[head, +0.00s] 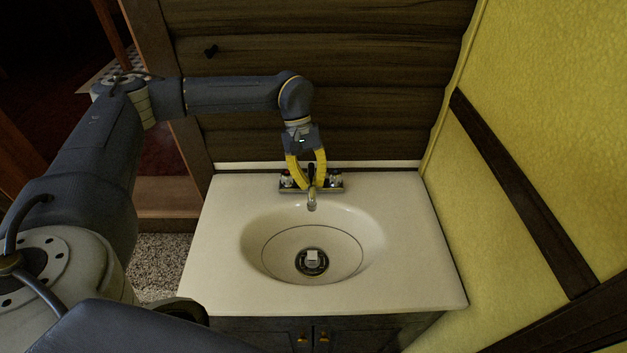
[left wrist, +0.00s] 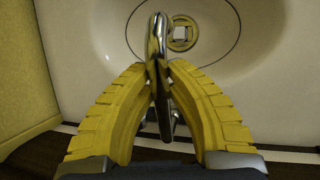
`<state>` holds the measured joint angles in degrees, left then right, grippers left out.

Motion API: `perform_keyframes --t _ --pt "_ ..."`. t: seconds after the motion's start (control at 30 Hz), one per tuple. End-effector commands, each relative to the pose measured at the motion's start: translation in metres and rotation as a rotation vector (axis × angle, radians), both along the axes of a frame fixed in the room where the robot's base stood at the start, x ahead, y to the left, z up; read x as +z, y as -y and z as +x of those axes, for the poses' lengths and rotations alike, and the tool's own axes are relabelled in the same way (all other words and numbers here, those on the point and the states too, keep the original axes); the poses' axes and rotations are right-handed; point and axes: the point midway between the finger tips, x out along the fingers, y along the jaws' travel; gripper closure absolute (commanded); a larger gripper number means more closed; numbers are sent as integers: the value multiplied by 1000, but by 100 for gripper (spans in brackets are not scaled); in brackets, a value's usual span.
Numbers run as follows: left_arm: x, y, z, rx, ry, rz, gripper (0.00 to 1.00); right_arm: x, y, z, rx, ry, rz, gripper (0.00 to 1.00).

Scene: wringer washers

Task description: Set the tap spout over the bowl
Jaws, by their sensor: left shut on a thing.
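The tap spout (head: 312,202) is shiny metal and points forward from the tap base at the back of the sink, its tip over the rear part of the bowl (head: 260,228). In the left wrist view the spout (left wrist: 157,45) reaches out over the bowl (left wrist: 95,30), a little left of the drain. My left gripper (head: 312,184) has yellow fingers and comes down from above, shut on the spout near its base. The fingertips (left wrist: 160,84) press on it from both sides and hide part of it. My right gripper is in neither view.
The white countertop (head: 215,255) around the bowl is clear. Two tap handles (head: 287,180) flank the spout. The drain (head: 312,262) lies in the bowl's floor. A dark plank wall (head: 390,80) stands close behind, and a yellow wall (head: 560,110) stands at the right.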

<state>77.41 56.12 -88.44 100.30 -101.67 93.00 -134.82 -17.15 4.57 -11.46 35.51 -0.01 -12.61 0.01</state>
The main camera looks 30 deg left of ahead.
Motion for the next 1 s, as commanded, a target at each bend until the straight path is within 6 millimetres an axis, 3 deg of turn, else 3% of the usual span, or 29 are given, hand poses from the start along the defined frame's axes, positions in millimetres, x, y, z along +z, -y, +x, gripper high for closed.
perform_keyframes --t 0.07,0.1,0.3,0.67,1.0 --pt "1 -1 1 2 4 1 100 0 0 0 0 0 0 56" --pt "1 -1 1 2 4 1 81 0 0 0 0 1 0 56" --pt "1 0 1 2 2 1 60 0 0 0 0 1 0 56" --pt "6 -2 3 2 3 0 60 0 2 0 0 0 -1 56" --pt "55 -22 14 3 3 1 60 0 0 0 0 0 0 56"
